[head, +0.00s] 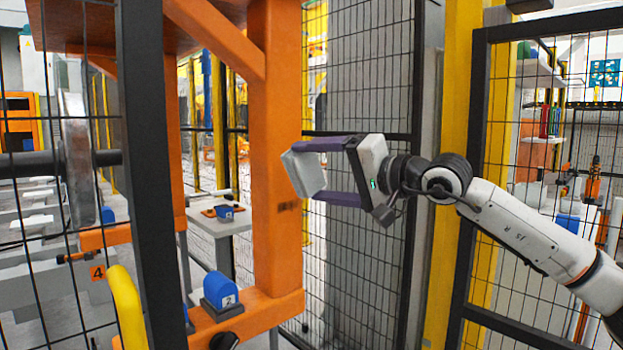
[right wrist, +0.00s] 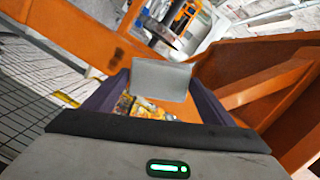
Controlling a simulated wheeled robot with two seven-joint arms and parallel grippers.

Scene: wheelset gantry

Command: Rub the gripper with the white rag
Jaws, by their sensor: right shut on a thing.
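The white rag (head: 303,174) looks like a flat, pale grey-white pad. It is held between the purple fingertips of my right gripper (head: 308,172), in front of the orange post. In the right wrist view the rag (right wrist: 161,79) is a pale rectangle between the fingertips of the gripper (right wrist: 160,88). My right gripper is shut on it, with the fingers well apart around its width. I cannot tell whether the rag touches the post. No other gripper can be made out for certain. My left gripper is not in view.
The orange gantry post (head: 274,120) stands just left of the rag. A blue block marked 2 (head: 220,291) sits on the orange lower beam. A black fence post (head: 148,180) and a wheelset wheel (head: 76,155) are at the left. Mesh fence (head: 365,90) stands behind the gripper.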

